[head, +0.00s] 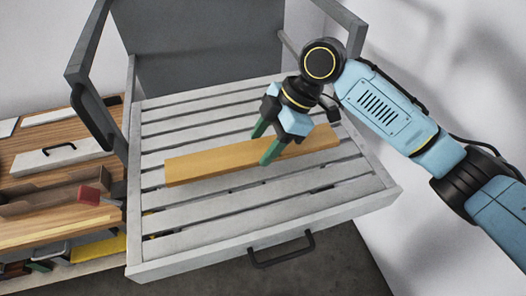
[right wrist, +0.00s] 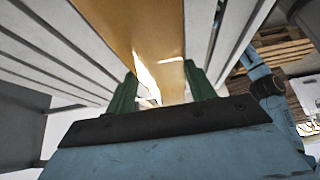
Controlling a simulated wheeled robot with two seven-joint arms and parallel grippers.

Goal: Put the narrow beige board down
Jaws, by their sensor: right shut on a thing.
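The narrow beige board (head: 215,162) is a long, straight, tan-orange plank. In the head view it lies across the grey slatted bench (head: 300,226), roughly along its slats and slightly tilted up to the right. My right gripper (head: 263,147) reaches down from above right, with its green fingers on both long sides of the board, right of its middle. It is shut on the board. In the right wrist view the board (right wrist: 135,28) runs between the two fingers. I cannot tell whether its underside touches the slats. My left gripper is not in view.
The bench has a raised front edge with a dark handle (head: 282,249) and grey side frames (head: 83,75). A wooden table (head: 60,185) at the left holds a grey lidded piece, a red block (head: 89,195) and several strips. Bare slats lie in front of and behind the board.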

